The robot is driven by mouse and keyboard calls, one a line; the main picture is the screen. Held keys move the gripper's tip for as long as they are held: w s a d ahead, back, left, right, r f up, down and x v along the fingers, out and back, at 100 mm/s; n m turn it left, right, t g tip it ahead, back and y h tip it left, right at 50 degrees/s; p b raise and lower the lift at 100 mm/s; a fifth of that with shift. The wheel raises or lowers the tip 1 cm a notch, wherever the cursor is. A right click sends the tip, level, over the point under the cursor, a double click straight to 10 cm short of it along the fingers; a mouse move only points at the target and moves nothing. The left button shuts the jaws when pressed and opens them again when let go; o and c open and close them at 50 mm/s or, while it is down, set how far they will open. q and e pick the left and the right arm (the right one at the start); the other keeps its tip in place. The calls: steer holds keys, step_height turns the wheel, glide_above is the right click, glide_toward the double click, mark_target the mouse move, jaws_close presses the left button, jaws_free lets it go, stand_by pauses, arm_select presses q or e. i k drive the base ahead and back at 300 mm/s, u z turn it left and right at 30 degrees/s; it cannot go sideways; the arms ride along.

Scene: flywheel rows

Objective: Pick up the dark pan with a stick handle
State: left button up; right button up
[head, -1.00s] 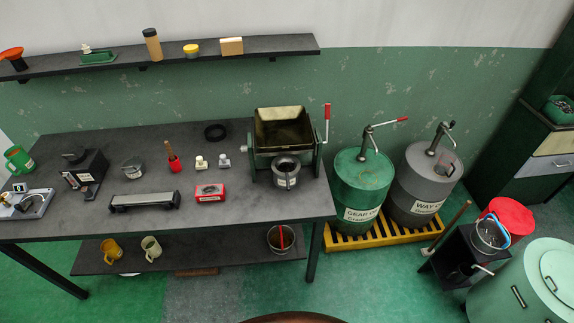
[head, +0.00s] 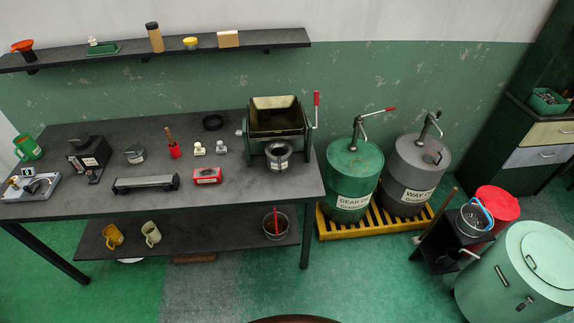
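A small dark pan (head: 451,257) with a pale stick handle (head: 469,254) appears to sit low in the black stand (head: 433,249) at the right. The stand's top and side partly hide it, so its shape is hard to make out. The handle points to the right, out of the stand's open side. Neither of my grippers is in view, and nothing is seen touching the pan.
A metal pail (head: 474,221) stands on the stand, with a red bin (head: 497,207) behind. A pole (head: 436,214) leans at its left. A large green drum (head: 520,270) is close at the right. Green floor (head: 370,280) in front is clear.

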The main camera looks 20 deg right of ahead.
mark_target(279, 149)
steer(key=u, duration=0.15)
steer(key=i, duration=1.05)
steer(key=z, duration=0.55)
